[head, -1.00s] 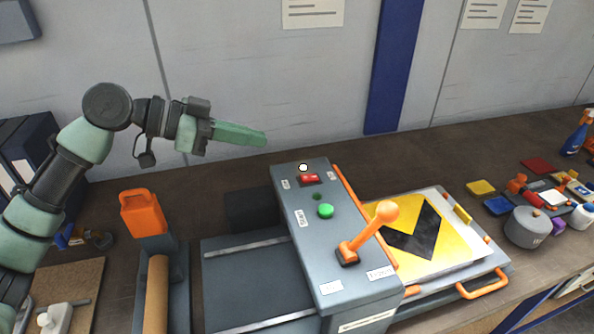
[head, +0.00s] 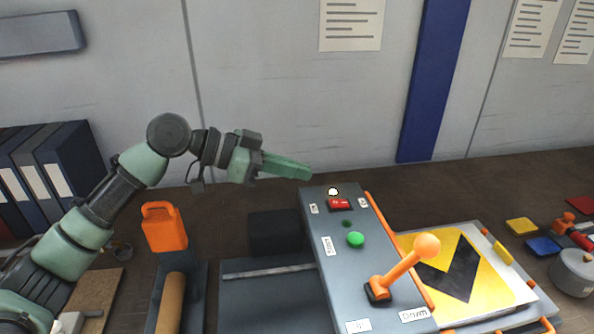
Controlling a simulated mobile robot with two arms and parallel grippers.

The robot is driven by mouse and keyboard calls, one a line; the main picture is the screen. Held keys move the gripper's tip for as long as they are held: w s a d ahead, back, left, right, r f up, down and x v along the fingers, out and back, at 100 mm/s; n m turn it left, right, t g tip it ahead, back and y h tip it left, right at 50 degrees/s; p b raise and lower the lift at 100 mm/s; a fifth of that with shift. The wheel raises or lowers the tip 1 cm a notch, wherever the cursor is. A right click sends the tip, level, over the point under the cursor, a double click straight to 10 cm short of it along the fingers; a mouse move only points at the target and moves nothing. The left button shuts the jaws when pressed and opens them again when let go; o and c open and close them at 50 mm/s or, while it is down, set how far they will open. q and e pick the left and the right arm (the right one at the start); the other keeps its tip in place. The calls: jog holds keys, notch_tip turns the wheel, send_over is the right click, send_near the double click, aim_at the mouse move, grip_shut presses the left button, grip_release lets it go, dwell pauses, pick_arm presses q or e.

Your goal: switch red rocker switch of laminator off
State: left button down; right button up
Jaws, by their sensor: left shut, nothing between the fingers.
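The laminator's grey control housing (head: 350,285) stands in the middle of the head view. Its red rocker switch (head: 340,204) is near the far end, between two small white labels, with a pale round lamp (head: 333,191) just behind it. A green button (head: 355,240) and an orange lever (head: 405,262) are nearer on the same top face. My left gripper (head: 311,175) is shut and empty, its fingers pointing right. Its tip appears just left of and above the switch in the picture, apart from it. Which way the rocker is tipped is too small to tell. My right gripper is out of view.
A yellow and black sign (head: 468,248) lies on the laminator's right side. An orange handle part (head: 164,228) and a brown roll (head: 171,305) are at the left. Binders (head: 65,168) stand at the far left.

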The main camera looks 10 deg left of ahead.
pick_arm(q)
jog(key=p, duration=0.3)
send_over(325, 208)
jog(key=d, duration=0.1)
notch_tip(325, 208, down, 2)
jog(key=shift+f, duration=0.2)
jog(key=f, duration=0.3)
jog(key=shift+a+p, duration=0.3)
jog(key=shift+p, duration=0.05)
jog(key=shift+s+a+f, duration=0.1)
jog(key=shift+a+f, duration=0.15)
jog(key=shift+f, duration=0.4)
jog(key=shift+d, duration=0.1)
jog(key=shift+f, duration=0.1)
